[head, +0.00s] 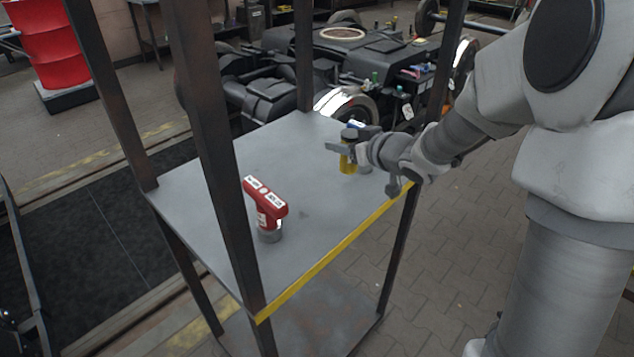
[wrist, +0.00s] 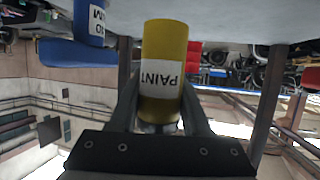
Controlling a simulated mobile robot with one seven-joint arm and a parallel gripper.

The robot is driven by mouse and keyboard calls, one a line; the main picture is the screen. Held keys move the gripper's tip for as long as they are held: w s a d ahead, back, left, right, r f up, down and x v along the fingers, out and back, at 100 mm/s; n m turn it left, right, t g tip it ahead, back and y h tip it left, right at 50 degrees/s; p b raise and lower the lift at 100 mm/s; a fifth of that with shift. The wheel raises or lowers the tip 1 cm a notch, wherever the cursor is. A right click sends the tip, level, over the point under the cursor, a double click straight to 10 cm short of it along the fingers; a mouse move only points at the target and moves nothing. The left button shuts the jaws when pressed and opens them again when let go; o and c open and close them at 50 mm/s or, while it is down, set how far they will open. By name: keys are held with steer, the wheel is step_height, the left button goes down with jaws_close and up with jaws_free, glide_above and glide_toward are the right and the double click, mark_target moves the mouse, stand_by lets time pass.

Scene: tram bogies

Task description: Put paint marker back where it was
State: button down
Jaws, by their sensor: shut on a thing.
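The paint marker is a yellow cylinder with a white label reading PAINT; it shows in the wrist view (wrist: 165,70) and in the head view (head: 347,163). My gripper (wrist: 160,120) is shut on it, with one finger on each side. In the head view my gripper (head: 350,147) is at the right rear part of the grey shelf (head: 310,215). The marker's far end is close to the shelf surface; I cannot tell whether it touches.
A red tool (head: 266,208) stands on the shelf's front left part. A blue object (wrist: 90,22) with a white label is beside the marker. Dark posts (head: 215,160) rise at the shelf's corners. The shelf middle is clear.

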steer(key=a+f, duration=0.1)
steer(key=a, duration=0.1)
steer(key=a+f+b, duration=0.2)
steer(key=a, duration=0.1)
steer(key=shift+a+f, duration=0.35)
steer(key=shift+f, duration=0.05)
steer(key=shift+f+b, duration=0.9)
steer(key=shift+f, duration=0.95)
steer(key=shift+f, duration=0.2)
steer(key=shift+c, duration=1.8)
jaws_free()
steer(key=shift+r, duration=0.1)
